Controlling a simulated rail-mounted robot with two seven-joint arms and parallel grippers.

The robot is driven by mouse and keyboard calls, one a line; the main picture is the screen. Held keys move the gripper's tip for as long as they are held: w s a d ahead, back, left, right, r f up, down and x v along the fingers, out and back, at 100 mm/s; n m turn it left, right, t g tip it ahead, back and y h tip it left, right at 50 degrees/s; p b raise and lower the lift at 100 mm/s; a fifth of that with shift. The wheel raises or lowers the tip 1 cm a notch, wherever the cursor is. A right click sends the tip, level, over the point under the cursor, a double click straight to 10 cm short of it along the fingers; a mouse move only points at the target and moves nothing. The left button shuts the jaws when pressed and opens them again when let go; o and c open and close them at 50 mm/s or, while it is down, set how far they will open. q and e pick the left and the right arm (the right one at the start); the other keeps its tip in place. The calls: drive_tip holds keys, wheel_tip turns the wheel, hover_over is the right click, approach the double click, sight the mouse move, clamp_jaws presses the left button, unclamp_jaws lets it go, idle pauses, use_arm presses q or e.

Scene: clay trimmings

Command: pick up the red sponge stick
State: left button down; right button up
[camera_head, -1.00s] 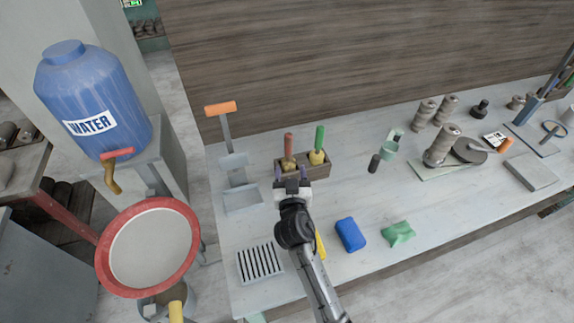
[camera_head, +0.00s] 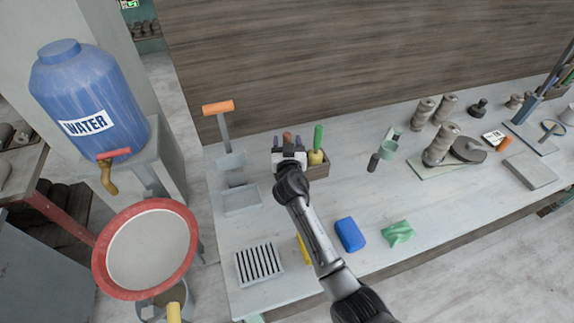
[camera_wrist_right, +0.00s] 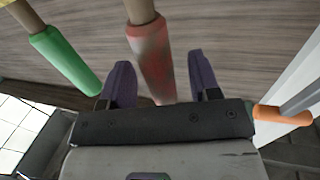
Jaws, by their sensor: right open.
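The red sponge stick (camera_head: 287,137) stands in a small wooden box (camera_head: 318,171) at the back of the table. My left gripper is out of view.
A metal tool with an orange handle (camera_head: 218,107) stands left of the box. A blue sponge (camera_head: 350,235), a green sponge (camera_head: 398,233) and a slatted tray (camera_head: 259,263) lie nearer the front.

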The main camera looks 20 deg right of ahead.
drive_tip(key=shift+x, duration=1)
